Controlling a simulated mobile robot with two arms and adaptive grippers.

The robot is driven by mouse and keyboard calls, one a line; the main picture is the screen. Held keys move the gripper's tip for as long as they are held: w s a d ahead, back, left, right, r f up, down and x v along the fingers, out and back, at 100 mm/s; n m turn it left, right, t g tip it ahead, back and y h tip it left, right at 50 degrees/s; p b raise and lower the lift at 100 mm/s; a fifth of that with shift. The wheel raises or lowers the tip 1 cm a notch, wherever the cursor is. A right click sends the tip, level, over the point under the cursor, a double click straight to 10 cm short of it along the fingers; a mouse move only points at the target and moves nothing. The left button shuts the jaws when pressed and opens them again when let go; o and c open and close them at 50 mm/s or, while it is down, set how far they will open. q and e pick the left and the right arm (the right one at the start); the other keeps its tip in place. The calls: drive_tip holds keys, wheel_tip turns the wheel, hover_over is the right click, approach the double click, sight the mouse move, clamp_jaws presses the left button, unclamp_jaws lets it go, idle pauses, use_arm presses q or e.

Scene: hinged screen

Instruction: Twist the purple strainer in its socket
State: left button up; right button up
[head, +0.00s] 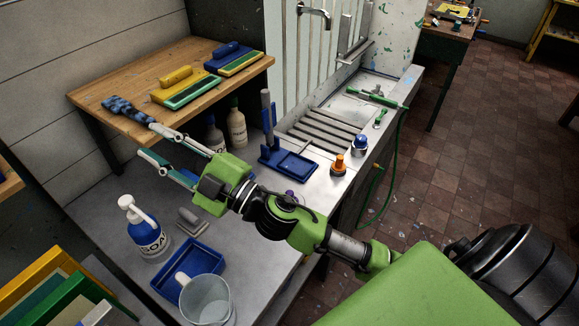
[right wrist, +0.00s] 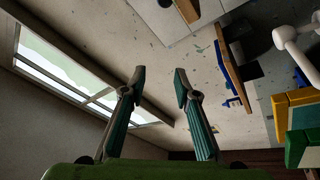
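A small purple piece (head: 291,196), which looks like the strainer, shows on the grey counter (head: 325,185) just behind my right forearm in the head view. My arm hides most of it, so I cannot tell how it sits in its socket. My right gripper (head: 147,141) is open and empty, its fingers pointing left in front of the wooden shelf, well left of the purple piece. In the right wrist view its two fingers (right wrist: 160,82) are spread with nothing between them. The strainer is not seen there. My left gripper is not in view.
A soap bottle (head: 145,228), blue tray (head: 190,265) and clear jug (head: 206,300) stand at the front left. The wooden shelf (head: 130,120) carries sponges and brushes. An orange-topped item (head: 339,166) and a blue-and-white one (head: 359,147) stand right of a blue holder (head: 288,163).

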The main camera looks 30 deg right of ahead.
drive_tip(key=s+a+n+g+y, duration=0.3)
drive_tip(key=a+n+g+y, duration=0.35)
drive_tip(key=n, duration=0.25)
drive_tip(key=n+g+h, duration=0.6)
drive_tip(key=g+h, duration=0.6)
drive_tip(key=h, duration=0.6)
hover_over(289, 192)
drive_tip(key=f, duration=1.7)
drive_tip(key=shift+a+f, duration=0.25)
drive_tip(key=shift+f, duration=0.05)
drive_tip(key=shift+s+d, duration=0.1)
drive_tip(key=shift+d, duration=0.3)
wheel_tip(289, 192, down, 9)
drive_tip(key=b, duration=0.5)
drive_tip(key=shift+a+f+b, duration=0.1)
drive_tip(key=shift+b, duration=0.3)
drive_tip(key=shift+r, duration=0.2)
drive_tip(key=c, duration=0.7)
drive_tip(key=shift+o, duration=0.2)
drive_tip(key=m, duration=0.8)
drive_tip(key=o, duration=0.9)
drive_tip(key=shift+m, duration=0.3)
